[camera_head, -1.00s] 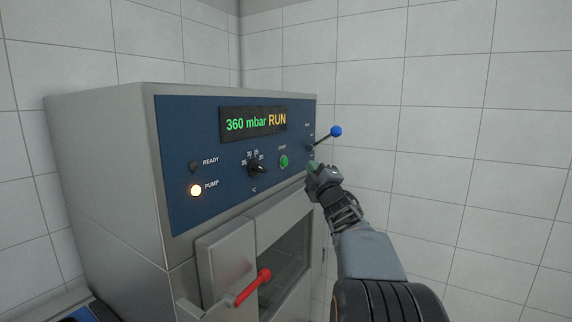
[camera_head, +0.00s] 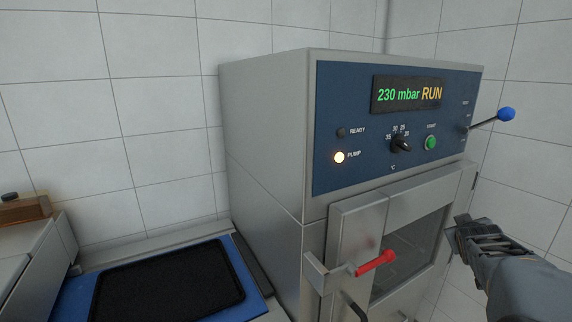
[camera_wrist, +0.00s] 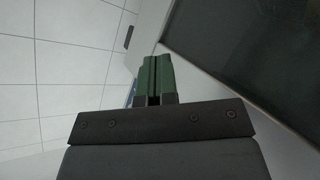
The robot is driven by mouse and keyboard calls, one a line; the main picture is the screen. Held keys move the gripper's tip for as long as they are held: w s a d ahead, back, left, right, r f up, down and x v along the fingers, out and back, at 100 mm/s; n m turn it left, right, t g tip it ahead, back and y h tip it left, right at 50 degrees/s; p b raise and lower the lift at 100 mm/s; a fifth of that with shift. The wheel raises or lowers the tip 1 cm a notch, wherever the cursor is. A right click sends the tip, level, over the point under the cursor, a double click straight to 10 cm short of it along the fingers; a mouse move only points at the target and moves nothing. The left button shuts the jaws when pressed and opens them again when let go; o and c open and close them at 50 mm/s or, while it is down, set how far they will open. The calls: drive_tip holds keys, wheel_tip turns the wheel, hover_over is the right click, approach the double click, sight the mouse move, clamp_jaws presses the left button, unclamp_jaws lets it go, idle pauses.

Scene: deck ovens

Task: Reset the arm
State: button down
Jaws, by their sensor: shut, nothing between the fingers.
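My gripper (camera_head: 462,222) is at the right of the head view, in front of the right edge of the oven door and below the blue-knobbed lever. In the wrist view its green fingers (camera_wrist: 155,80) are together with nothing between them. The steel oven (camera_head: 265,130) has a blue panel with a display (camera_head: 408,95) reading "230 mbar RUN". The PUMP lamp (camera_head: 339,157) is lit and the READY lamp (camera_head: 341,133) is dark. The door (camera_head: 350,225) looks closed, with a red-gripped handle (camera_head: 375,263).
A lever with a blue knob (camera_head: 506,114) sticks out at the panel's right, above my gripper. A dial (camera_head: 401,145) and a green START button (camera_head: 431,142) are on the panel. A black tray (camera_head: 170,284) lies on a blue mat (camera_head: 62,306) at lower left.

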drive_tip(key=s+a+f+g+y, duration=0.2)
drive_tip(key=s+a, duration=0.4)
drive_tip(key=a, duration=0.4)
drive_tip(key=s+a+f+g+y, duration=0.2)
drive_tip(key=s+a+f, duration=0.3)
drive_tip(key=a, duration=0.4)
drive_tip(key=s+a+f+g+y, duration=0.3)
drive_tip(key=s+a+f, duration=0.1)
drive_tip(key=s+a, duration=0.4)
drive_tip(key=a, duration=0.2)
drive_tip(key=shift+a+f+y, duration=0.15)
drive_tip(key=shift+a+y, duration=0.15)
drive_tip(key=shift+y, duration=0.1)
